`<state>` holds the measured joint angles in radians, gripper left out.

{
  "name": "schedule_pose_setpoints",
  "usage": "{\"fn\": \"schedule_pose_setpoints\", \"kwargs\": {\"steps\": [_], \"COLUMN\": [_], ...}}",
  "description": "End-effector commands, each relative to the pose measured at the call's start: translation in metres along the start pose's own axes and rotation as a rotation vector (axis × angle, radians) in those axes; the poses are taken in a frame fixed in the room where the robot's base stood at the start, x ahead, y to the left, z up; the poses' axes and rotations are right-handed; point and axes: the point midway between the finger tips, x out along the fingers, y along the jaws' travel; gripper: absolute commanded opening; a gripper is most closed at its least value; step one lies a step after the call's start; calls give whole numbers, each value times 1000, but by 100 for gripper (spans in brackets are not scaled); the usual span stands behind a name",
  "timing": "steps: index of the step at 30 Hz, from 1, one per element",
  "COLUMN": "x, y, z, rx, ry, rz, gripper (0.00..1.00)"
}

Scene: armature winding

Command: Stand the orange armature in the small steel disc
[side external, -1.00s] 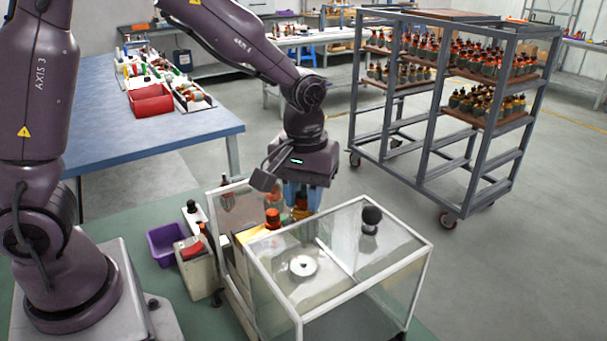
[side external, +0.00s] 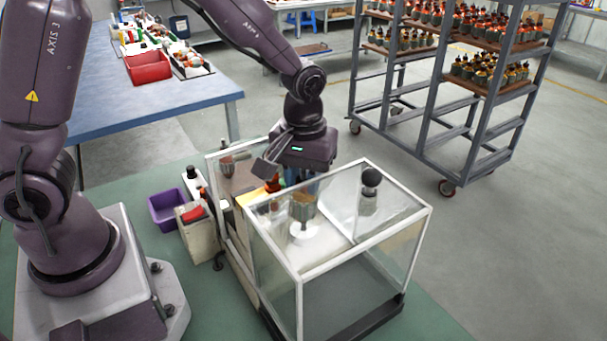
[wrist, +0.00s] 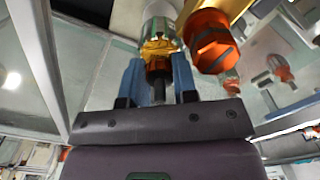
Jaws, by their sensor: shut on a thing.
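My gripper (side external: 303,184) points down over the glass-sided case, its blue fingers (wrist: 158,80) shut on an armature (side external: 303,208). In the wrist view this armature shows a silver body (wrist: 160,14), gold winding, an orange-brown collar and a dark shaft pointing back between the fingers. It looks upright. The small steel disc (side external: 304,232) lies on a pale surface straight below it; whether the armature's lower end touches or enters it, I cannot tell. Another armature, bright orange (side external: 273,184), stands left of my gripper; in the wrist view an orange one (wrist: 210,42) is right of the fingers.
The case's white frame (side external: 272,248) surrounds the disc. A dark ball-topped post (side external: 370,178) stands right of it inside. A rack of armatures (side external: 440,115) stands behind.

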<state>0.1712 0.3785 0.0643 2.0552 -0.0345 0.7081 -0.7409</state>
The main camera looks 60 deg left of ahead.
Motion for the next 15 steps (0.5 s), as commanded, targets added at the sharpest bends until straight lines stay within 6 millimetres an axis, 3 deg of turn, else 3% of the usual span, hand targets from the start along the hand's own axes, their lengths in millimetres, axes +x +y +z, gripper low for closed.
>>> {"fn": "schedule_pose_setpoints", "kwargs": {"steps": [15], "x": [13], "y": [0], "z": [0], "rx": [0], "ry": [0], "rz": [0], "gripper": [0]}}
